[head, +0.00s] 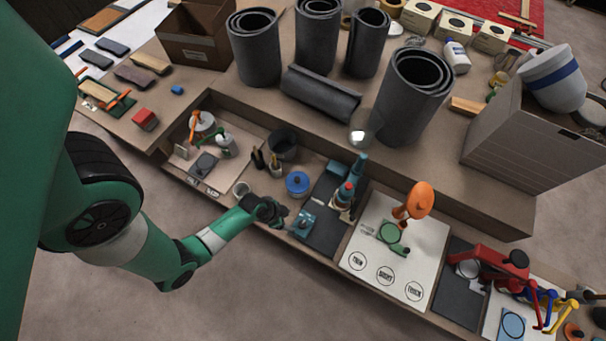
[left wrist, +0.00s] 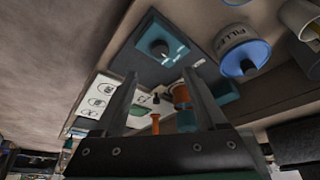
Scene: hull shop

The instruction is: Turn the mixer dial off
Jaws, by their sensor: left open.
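The teal dial box (head: 304,223) sits at the front of a dark mat, near the front of the bench. In the left wrist view its round dark dial (left wrist: 160,48) faces the camera, with small pale marks beside it. The teal mixer (head: 346,192), with a reddish part, stands behind and right of the box on the same mat. My left gripper (head: 280,210) is just left of the dial box. In the left wrist view its two fingers (left wrist: 162,76) are apart, with nothing held; the dial lies beyond their tips. My right gripper is not in view.
A blue-lidded filler tub (head: 297,183) stands close behind my left gripper. A white board (head: 375,290) with round labels and an orange tool (head: 419,200) lies to the right. Grey rolls (head: 412,90) stand on the raised back shelf. The floor in front is clear.

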